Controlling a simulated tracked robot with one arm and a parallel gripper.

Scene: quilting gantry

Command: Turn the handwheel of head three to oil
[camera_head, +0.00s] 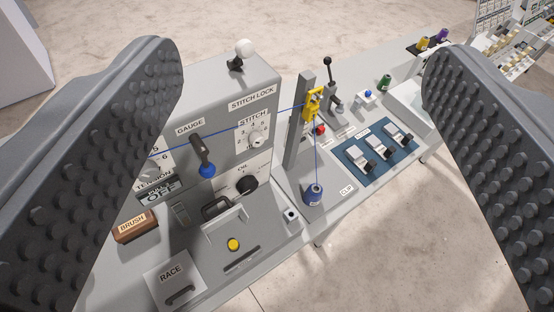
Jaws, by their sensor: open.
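My gripper (305,60) is open and empty, with its two dark studded fingers at the left and right of the view. Between and beyond them stands a grey machine head (222,113) on a long bench. On its lower front is a round black knob (247,185) beside a label reading "OIL". I cannot tell whether this knob is the handwheel, which way it points, or which head number this is. A "STITCH" dial (255,138) sits above it. The left finger hides part of the head's left side.
A lever with a blue ball (207,170) juts from the front. A grey post (300,120) with a yellow clip (313,104) and blue thread stands to the right, by a blue switch panel (380,152). A brown brush block (135,227) lies at left.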

